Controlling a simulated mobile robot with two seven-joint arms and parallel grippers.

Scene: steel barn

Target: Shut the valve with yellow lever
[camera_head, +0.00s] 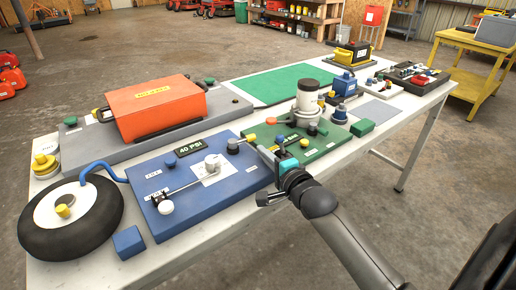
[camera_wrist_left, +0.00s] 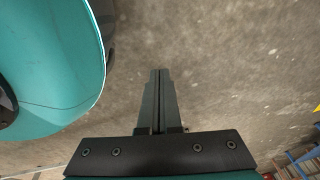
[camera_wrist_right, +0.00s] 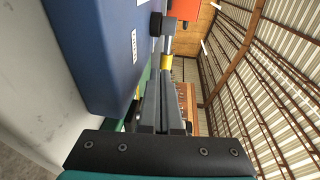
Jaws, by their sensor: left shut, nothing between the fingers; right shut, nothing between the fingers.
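The yellow-tipped lever (camera_head: 251,138) sticks out from a black hub (camera_head: 233,146) at the back right corner of the blue board (camera_head: 215,195). In the right wrist view, its yellow end (camera_wrist_right: 166,62) and silver rod lie just beyond my fingertips. My right gripper (camera_head: 263,151) is shut and empty, with its tips close beside the yellow end. I cannot tell whether they touch it. My left gripper (camera_wrist_left: 159,74) is shut and empty over bare floor, and it is outside the head view.
A green board (camera_head: 318,155) with a white cylinder (camera_head: 307,95) stands right of the lever. A small blue block (camera_head: 128,242) lies at the front edge.

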